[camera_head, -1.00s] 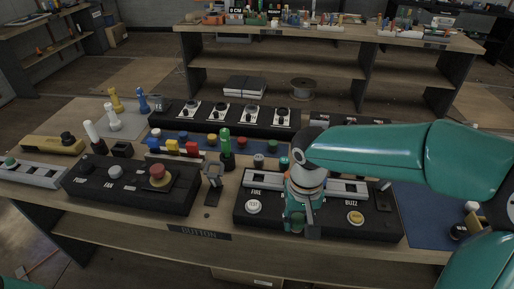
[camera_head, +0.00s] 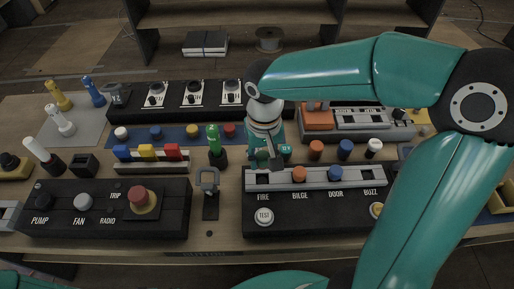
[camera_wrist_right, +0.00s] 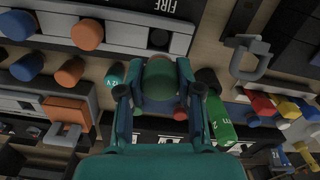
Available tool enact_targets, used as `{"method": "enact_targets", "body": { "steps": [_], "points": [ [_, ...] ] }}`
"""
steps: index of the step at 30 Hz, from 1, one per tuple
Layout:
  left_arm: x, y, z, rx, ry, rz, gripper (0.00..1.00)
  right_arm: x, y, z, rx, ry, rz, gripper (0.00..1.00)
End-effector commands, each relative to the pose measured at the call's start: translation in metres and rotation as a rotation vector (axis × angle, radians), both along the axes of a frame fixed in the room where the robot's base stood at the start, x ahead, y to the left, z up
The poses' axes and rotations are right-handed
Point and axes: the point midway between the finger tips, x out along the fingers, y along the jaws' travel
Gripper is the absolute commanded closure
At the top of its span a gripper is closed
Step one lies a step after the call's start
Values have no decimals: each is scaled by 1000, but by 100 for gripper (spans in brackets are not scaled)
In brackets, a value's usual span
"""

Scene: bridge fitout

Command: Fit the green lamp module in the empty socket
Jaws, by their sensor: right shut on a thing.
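My right gripper (camera_head: 267,160) points down just behind the left end of the black lamp panel (camera_head: 310,217). In the right wrist view it is shut around a green, round-topped piece (camera_wrist_right: 160,78), which looks like the green lamp module. The fingers hide most of it in the head view. The panel's grey rail (camera_head: 316,182) carries an orange lamp (camera_head: 299,174) at BILGE and a blue lamp (camera_head: 335,172) at DOOR. I see no coloured lamp at FIRE or BUZZ. My left gripper is not in view.
Loose orange (camera_head: 316,149), blue (camera_head: 346,148) and white (camera_head: 374,147) lamps stand behind the rail. A green-handled tool (camera_head: 214,144) stands upright left of the gripper, near a grey hook-shaped lever (camera_head: 208,182). A control box with a red button (camera_head: 139,196) stands at left.

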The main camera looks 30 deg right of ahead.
Motion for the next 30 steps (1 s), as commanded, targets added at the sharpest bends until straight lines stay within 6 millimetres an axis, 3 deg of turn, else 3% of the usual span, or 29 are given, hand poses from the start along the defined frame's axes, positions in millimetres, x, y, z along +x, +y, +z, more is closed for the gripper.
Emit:
{"method": "enact_targets", "body": {
  "steps": [11, 30],
  "points": [
    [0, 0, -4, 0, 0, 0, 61, -1, 0, -3, -1, 1, 0, 89],
    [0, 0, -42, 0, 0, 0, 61, -1, 1, -47, -1, 1, 1, 89]
  ]
}}
